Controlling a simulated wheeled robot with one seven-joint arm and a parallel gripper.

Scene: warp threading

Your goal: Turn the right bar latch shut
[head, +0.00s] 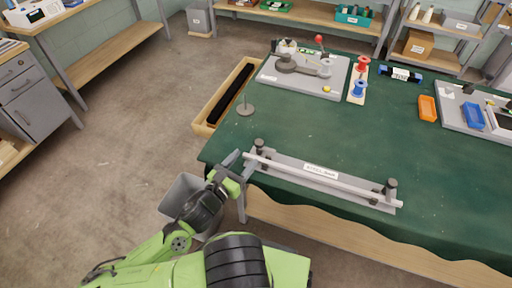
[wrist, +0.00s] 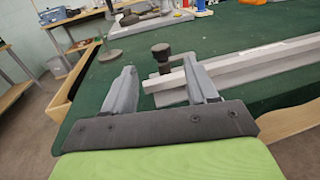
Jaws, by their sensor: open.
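A long light bar (head: 320,180) lies along a grey base plate with a paper label, near the table's front edge. The right latch (head: 390,186) is a black-knobbed post at the bar's right end; its turn is too small to read. The left latch (head: 259,146) has a like black knob and also shows in the wrist view (wrist: 162,55). My gripper (head: 241,160) is open at the bar's left end, far from the right latch. In the wrist view, the bar's left end (wrist: 152,86) shows between my open fingers (wrist: 160,66), with no visible grip on it.
The green-covered table (head: 300,130) is clear behind the bar. A grey board with a lever device (head: 305,75), red and blue spools (head: 360,80) and an orange tray (head: 428,108) stand farther back. A wooden trough (head: 225,98) hangs at the table's left edge.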

